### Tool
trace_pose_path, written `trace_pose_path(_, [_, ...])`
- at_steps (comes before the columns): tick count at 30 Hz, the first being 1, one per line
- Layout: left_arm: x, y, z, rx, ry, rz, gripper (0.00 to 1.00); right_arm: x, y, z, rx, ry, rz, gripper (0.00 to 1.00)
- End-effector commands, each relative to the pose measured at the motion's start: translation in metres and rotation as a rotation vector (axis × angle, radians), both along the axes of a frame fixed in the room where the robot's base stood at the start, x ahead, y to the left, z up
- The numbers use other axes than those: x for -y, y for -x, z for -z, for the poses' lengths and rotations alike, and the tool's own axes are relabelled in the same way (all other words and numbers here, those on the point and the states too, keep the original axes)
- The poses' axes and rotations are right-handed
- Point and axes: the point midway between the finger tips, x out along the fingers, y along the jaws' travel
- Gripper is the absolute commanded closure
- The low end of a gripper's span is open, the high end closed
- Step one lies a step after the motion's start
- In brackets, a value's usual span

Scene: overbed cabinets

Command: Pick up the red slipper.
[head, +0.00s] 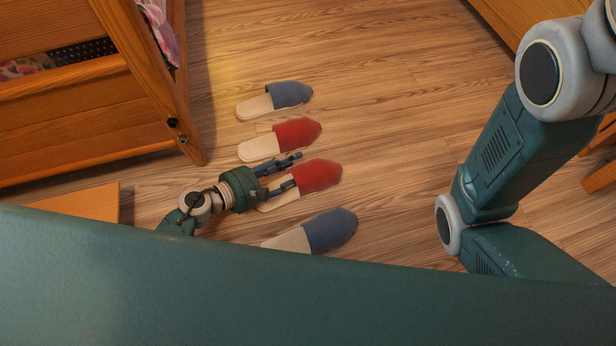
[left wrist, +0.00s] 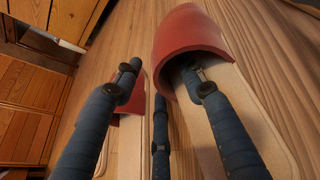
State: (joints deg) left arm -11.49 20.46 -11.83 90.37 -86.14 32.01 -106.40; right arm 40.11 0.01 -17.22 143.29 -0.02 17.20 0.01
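Two red slippers with pale soles lie on the wood floor. The nearer red slipper (head: 318,174) is beside and partly behind the fingers of my left gripper (head: 291,170) in the head view. The farther red slipper (head: 298,132) lies just above it in the picture. In the left wrist view, my left gripper (left wrist: 162,80) has its fingers spread. One finger reaches over the sole to the opening of the large red toe cap (left wrist: 190,38); contact is unclear. Another finger passes over the other red slipper (left wrist: 124,132), partly hiding it. My right gripper is not in view.
A blue slipper (head: 290,93) lies beyond the red ones, and another blue slipper (head: 331,229) lies nearer me. A wooden bed frame (head: 90,110) stands at the left. Wooden furniture (head: 520,15) is at the upper right. Floor right of the slippers is clear.

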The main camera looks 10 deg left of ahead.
Motion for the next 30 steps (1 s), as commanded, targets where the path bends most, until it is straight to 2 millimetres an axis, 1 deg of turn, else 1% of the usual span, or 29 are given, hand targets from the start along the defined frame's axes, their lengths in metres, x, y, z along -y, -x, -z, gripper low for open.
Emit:
trace_pose_path(1, [0.000, 0.000, 0.000, 0.000, 0.000, 0.000, 0.72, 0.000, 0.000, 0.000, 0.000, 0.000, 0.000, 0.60])
trace_pose_path(5, [0.000, 0.000, 0.000, 0.000, 0.000, 0.000, 0.98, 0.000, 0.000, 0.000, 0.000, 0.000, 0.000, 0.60])
trace_pose_path(6, [0.000, 0.000, 0.000, 0.000, 0.000, 0.000, 1.00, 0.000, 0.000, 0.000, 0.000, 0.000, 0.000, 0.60])
trace_pose_path(14, [0.000, 0.000, 0.000, 0.000, 0.000, -0.001, 1.00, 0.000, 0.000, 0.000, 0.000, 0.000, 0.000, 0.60])
trace_pose_path(20, [0.000, 0.000, -0.009, 0.001, 0.001, 0.000, 1.00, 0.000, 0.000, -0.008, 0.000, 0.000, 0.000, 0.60])
trace_pose_path(23, [0.000, 0.000, -0.020, 0.001, 0.000, 0.001, 1.00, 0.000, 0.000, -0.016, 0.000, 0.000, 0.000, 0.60])
trace_pose_path(26, [-0.001, 0.000, -0.037, 0.002, -0.002, 0.001, 1.00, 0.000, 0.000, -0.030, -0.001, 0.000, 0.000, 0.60])
trace_pose_path(30, [0.000, 0.000, -0.070, 0.002, -0.001, 0.002, 1.00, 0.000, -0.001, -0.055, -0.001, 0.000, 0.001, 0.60])
